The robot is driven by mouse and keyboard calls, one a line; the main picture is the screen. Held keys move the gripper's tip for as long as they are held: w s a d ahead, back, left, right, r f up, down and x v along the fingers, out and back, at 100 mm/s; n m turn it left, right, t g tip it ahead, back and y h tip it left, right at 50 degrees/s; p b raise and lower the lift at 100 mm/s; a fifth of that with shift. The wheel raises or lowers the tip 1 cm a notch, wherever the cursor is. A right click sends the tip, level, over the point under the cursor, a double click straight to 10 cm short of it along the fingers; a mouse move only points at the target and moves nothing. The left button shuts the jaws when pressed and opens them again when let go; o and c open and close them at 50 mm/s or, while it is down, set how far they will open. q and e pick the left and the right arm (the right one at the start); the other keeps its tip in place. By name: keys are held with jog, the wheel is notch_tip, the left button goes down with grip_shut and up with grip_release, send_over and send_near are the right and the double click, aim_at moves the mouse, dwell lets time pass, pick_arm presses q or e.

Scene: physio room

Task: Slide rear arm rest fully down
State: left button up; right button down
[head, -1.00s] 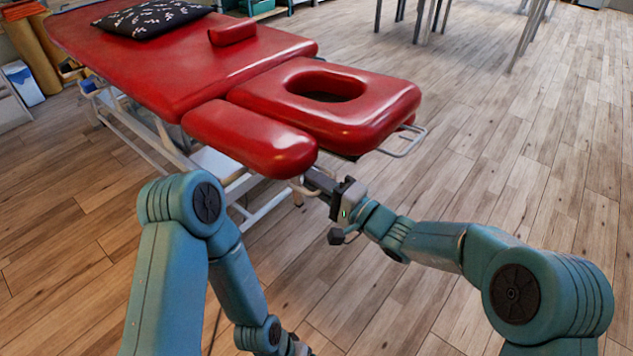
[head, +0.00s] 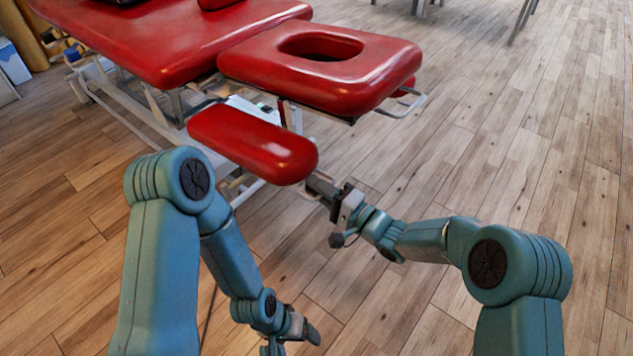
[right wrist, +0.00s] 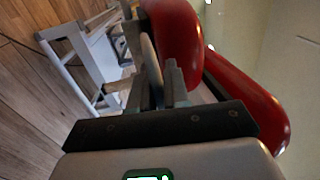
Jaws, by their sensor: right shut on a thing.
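The rear arm rest is a long red pad (head: 253,143) at the near side of the red treatment table. It sits clearly below the head section with the face hole (head: 322,78), with an open gap and metal parts between them. My right gripper (head: 318,184) is at the pad's right end, shut on the arm rest at a grey bar under the pad. In the right wrist view the fingers (right wrist: 160,88) close around this bar, beside the red pad (right wrist: 178,42). My left gripper (head: 298,332) hangs low at the bottom, empty, its jaw state unclear.
The table's main red section (head: 165,35) and pale metal frame (head: 130,115) lie behind. A metal loop (head: 402,104) sticks out right of the head section. Chair or table legs (head: 520,20) stand at the back. The wooden floor (head: 480,150) on the right is clear.

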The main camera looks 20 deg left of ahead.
jog(key=c, duration=1.2)
grip_release()
jog(key=shift+r, duration=0.1)
jog(key=p+v, duration=0.4)
jog(key=v, duration=1.2)
jog(key=shift+d, duration=0.2)
